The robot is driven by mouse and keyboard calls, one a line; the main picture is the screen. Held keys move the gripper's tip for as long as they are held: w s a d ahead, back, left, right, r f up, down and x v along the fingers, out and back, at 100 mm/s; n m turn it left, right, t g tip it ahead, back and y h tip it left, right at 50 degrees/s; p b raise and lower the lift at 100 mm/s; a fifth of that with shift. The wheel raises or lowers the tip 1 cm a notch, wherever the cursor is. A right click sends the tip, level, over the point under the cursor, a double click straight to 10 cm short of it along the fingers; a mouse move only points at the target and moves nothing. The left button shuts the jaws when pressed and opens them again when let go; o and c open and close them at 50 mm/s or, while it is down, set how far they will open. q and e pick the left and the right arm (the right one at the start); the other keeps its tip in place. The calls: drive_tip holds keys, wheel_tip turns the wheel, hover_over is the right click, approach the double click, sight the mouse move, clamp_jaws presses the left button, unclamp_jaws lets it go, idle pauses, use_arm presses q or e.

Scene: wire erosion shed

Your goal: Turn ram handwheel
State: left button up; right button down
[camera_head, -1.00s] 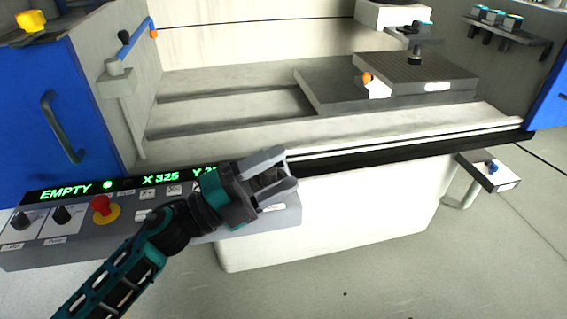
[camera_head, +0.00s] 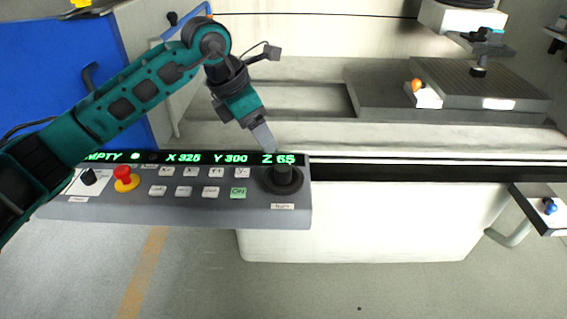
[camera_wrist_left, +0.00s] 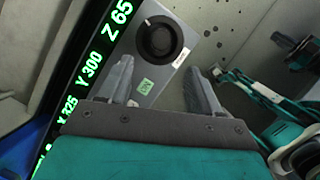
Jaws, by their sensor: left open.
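The ram handwheel (camera_head: 282,181) is a black round wheel with a raised hub at the right end of the grey control panel. Its small label is below it. In the left wrist view the handwheel (camera_wrist_left: 160,38) lies just beyond the fingers. Contact with the wheel cannot be told. My right gripper is not seen in the head view.
The panel's display (camera_head: 230,158) reads X 325, Y 300, Z 65. A red stop button (camera_head: 123,173) and several keys, one a green ON key (camera_head: 238,193), lie left of the wheel. A white tank (camera_head: 370,225) stands below. Teal-black arm parts (camera_wrist_left: 265,100) show in the wrist view.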

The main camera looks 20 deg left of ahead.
sight(282, 167)
use_arm(q)
drive_tip(key=x, duration=1)
drive_tip(key=shift+d+f, duration=0.3)
drive_tip(key=shift+f, duration=0.05)
drive_tip(key=shift+c, duration=0.5)
drive_tip(key=c, duration=0.9)
drive_tip(key=shift+c, duration=0.2)
drive_tip(key=shift+a+b, duration=0.1)
drive_tip(key=shift+b, duration=0.25)
